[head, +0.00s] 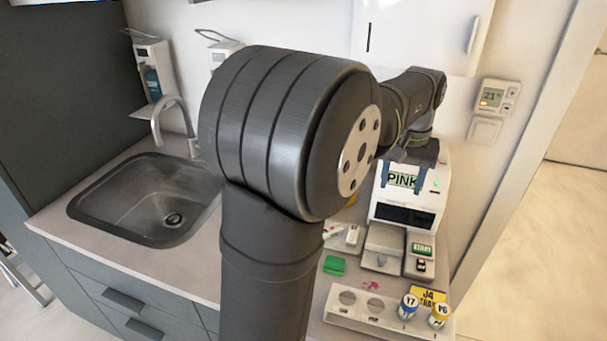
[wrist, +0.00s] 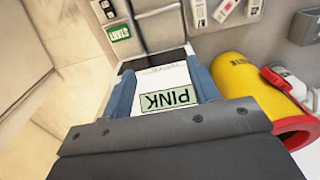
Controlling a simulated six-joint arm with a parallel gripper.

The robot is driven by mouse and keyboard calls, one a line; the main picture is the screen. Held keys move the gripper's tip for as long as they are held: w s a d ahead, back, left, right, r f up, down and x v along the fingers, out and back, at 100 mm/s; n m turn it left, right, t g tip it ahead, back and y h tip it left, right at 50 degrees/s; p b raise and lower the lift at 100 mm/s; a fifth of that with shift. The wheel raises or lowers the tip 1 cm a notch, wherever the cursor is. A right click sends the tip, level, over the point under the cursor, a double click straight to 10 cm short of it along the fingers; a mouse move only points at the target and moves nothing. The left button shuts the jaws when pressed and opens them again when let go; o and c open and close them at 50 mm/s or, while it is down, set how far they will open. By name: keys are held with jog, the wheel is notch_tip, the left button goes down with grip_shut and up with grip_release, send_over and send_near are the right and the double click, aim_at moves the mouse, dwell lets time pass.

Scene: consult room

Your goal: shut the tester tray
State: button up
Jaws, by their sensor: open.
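The tester (head: 400,214) is a white machine with a dark front slot and a PINK label, at the right of the counter. A pale grey tray-like piece (head: 385,240) sticks out in front of it, beside a green START label (head: 421,249). My gripper (head: 402,166) is above the tester's top, with its blue fingers apart and nothing seen between them. In the wrist view the open fingers (wrist: 163,84) appear either side of the tester's white top (wrist: 168,78) and PINK label. Whether they touch it I cannot tell. The START label (wrist: 120,33) shows there too.
A green block (head: 334,265) lies left of the tray piece. A sink (head: 140,205) is at the left. A yellow bin with a red rim (wrist: 257,85) shows in the wrist view.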

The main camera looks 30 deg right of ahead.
aim_at(381, 266)
jog(key=c, duration=0.4)
jog(key=shift+s+a+f+m, duration=0.1)
jog(key=shift+s+m, duration=0.1)
jog(key=shift+m, duration=0.1)
jog(key=c, duration=0.3)
jog(key=s+m, duration=0.1)
jog(key=m, duration=0.1)
jog(key=s+a+f+m+t, duration=0.1)
jog(key=m, duration=0.1)
jog(key=a+m+t, duration=0.1)
jog(key=shift+s+a+f+m, duration=0.2)
jog(key=shift+s+f+m, duration=0.05)
jog(key=shift+s+m, duration=0.15)
grip_shut()
jog(key=s+a+f+m+t+h, duration=0.25)
jog(key=s+a+m, duration=0.25)
jog(key=m, duration=0.9)
jog(key=s+a+f+m+t+h, duration=0.2)
jog(key=s+a+f+m, duration=0.25)
jog(key=m, duration=0.95)
jog(key=shift+d+x, duration=0.2)
jog(key=shift+x, duration=2.1)
jog(key=shift+d+x, duration=0.25)
jog(key=shift+x, duration=2)
